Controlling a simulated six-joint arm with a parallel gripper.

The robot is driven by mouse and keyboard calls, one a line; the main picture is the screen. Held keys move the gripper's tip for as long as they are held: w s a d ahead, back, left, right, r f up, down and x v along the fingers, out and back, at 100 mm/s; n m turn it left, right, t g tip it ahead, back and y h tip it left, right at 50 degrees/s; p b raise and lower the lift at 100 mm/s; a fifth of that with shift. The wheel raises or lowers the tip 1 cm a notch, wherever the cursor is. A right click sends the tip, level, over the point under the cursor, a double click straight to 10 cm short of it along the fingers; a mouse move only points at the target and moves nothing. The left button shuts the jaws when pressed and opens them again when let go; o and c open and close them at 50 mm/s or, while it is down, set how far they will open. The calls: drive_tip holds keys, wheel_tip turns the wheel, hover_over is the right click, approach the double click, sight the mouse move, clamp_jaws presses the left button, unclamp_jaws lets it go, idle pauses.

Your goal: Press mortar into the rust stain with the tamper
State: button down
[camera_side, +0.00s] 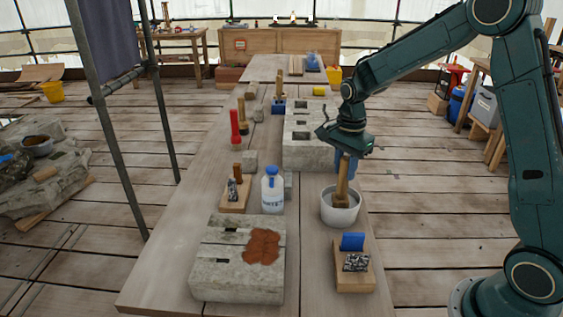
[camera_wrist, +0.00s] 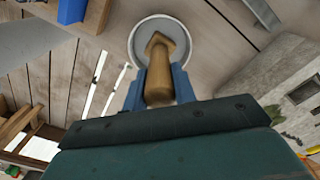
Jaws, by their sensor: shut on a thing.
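My gripper (camera_side: 346,163) is shut on the wooden tamper (camera_side: 342,186), at the right side of the table. The tamper stands nearly upright, its lower end inside a pale bowl (camera_side: 341,213). Grey mortar seems to lie in the bowl, but little of it shows. In the wrist view the blue fingers of my gripper (camera_wrist: 160,88) flank the tamper (camera_wrist: 160,62), with the bowl (camera_wrist: 136,34) around its far end. The reddish-brown rust stain (camera_side: 262,246) lies on the top of the front stone block (camera_side: 225,278), left of and nearer than the bowl.
A white bottle with a blue cap (camera_side: 272,193) stands between the bowl and a wooden holder (camera_side: 236,199). Another wooden holder with a blue piece (camera_side: 353,283) stands in front of the bowl. A larger slotted stone block (camera_side: 303,155) lies behind. A red tool (camera_side: 235,130) stands farther left.

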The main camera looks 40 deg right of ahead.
drive_tip(key=shift+r, duration=0.15)
drive_tip(key=shift+r, duration=5.1)
